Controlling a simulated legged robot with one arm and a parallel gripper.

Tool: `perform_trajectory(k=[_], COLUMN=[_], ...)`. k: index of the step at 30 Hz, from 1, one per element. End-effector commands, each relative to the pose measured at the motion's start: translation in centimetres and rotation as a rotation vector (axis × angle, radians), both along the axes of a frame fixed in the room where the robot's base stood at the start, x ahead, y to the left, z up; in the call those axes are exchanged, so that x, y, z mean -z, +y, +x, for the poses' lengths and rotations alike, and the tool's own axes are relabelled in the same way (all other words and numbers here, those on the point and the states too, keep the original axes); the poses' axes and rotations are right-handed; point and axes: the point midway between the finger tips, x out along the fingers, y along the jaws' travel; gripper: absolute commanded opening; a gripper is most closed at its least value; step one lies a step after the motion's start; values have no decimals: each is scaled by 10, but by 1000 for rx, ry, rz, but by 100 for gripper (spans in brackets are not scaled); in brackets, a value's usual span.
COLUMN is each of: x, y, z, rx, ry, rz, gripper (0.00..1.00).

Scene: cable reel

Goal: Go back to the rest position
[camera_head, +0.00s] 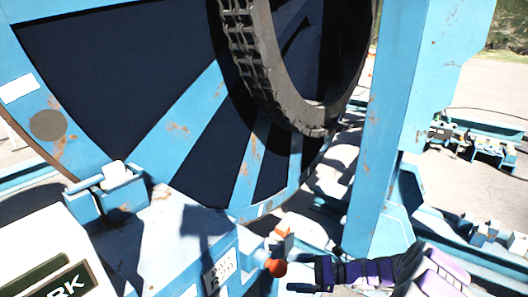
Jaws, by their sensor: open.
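My gripper (299,273) is at the bottom centre-right of the head view, at the end of my purple and black arm, which reaches in from the lower right. Its fingers point left and are apart, with nothing seen between them. A red-orange ball knob (276,268) is just left of the fingertips, close to them. I cannot tell whether they touch. The knob is beside a light blue box (222,272) with a small label.
A large blue and black cable reel (190,105) fills the upper left, with a dark toothed ring (265,75) in front. A blue post (385,120) stands right of it. Blue frame rails are at the lower right. Open paved ground (480,85) shows at the right.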

Motion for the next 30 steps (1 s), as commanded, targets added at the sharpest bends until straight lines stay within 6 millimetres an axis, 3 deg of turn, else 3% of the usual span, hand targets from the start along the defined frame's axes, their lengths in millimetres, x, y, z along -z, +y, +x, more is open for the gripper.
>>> perform_trajectory(k=[1, 6, 15, 23, 30], x=[-18, -59, -108, -128, -135], y=[14, 49, 87, 92, 77], z=[-9, -45, -124, -194, -255], rx=[-51, -206, -474, -694, -887], ry=[-38, -156, -367, -544, -691], rz=[-19, -99, -264, -436, -611], gripper=[93, 93, 93, 93, 93])
